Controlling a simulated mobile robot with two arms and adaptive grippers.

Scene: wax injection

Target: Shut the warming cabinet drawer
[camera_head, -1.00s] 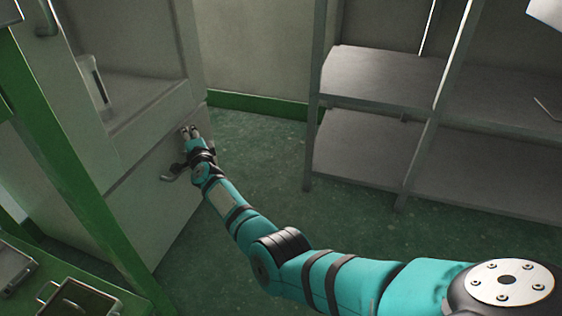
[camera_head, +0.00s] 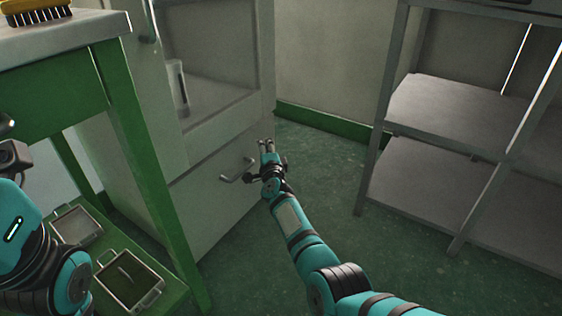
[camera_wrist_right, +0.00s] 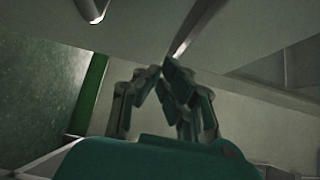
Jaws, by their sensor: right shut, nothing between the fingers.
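The warming cabinet (camera_head: 155,120) is a tall pale grey unit with an open recess. Its drawer (camera_head: 205,205) is the plain lower front with a bar handle (camera_head: 237,171). I cannot tell clearly how far the drawer stands out. My right gripper (camera_head: 266,145) is shut and empty at the drawer front's right edge, right of the handle. In the right wrist view its fingertips (camera_wrist_right: 160,70) meet close before a pale panel; contact cannot be told. My left arm shows at the lower left, but its fingers cannot be made out.
A green-framed table (camera_head: 130,130) with a yellow brush (camera_head: 38,12) stands left of the cabinet. Metal trays (camera_head: 128,280) lie on its lower shelf. A grey shelf rack (camera_head: 450,105) stands at the right. Green floor (camera_head: 325,165) is clear between rack and cabinet.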

